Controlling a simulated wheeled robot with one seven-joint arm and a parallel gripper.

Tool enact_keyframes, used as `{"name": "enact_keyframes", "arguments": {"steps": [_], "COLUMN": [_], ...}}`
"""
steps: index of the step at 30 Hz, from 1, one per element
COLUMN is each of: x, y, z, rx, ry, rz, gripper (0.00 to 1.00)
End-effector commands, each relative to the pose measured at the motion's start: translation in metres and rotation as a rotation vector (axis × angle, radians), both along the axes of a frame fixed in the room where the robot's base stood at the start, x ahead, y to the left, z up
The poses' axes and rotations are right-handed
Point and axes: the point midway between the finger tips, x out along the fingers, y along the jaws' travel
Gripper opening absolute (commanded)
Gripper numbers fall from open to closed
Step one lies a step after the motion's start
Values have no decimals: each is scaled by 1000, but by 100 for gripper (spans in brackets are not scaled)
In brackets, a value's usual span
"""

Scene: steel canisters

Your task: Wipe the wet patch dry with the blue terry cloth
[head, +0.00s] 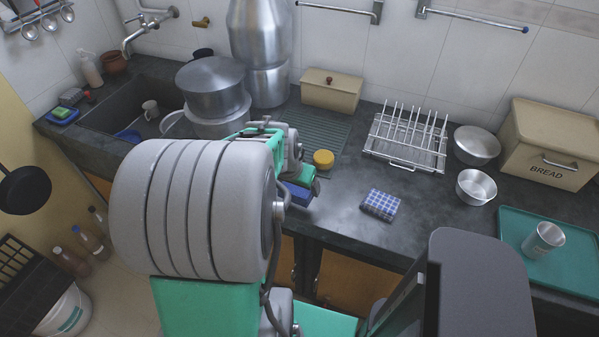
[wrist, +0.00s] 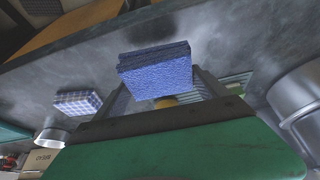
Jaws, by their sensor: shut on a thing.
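My gripper (head: 304,186) is shut on the blue terry cloth (head: 296,195), a folded blue pad at the counter's front edge in the head view. The wrist view shows the cloth (wrist: 155,68) between the two fingers of my gripper (wrist: 165,92). My arm hides part of the cloth and gripper in the head view. I cannot tell whether the cloth touches the counter. A darker area (wrist: 150,24) shows on the grey counter beyond the cloth in the wrist view; I cannot tell whether it is the wet patch or a shadow.
A blue checked cloth (head: 380,204) lies on the counter (head: 345,235) to the right. A yellow round item (head: 323,159) sits just behind my gripper. A wire rack (head: 405,145), steel bowls (head: 476,186) and a teal tray (head: 570,268) stand further right. Large steel pots (head: 212,95) stand behind my arm.

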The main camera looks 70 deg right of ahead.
Motion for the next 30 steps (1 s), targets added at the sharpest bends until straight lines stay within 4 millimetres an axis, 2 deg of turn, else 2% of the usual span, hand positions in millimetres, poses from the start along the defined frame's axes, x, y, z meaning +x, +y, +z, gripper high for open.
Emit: {"name": "enact_keyframes", "arguments": {"steps": [3, 9, 26, 30], "x": [2, 3, 4, 15], "y": [0, 0, 1, 2], "z": [15, 28, 28, 30], "rx": [-2, -2, -1, -1], "ry": [0, 0, -1, -2], "rz": [4, 9, 9, 43], "gripper": [45, 45, 45, 45]}}
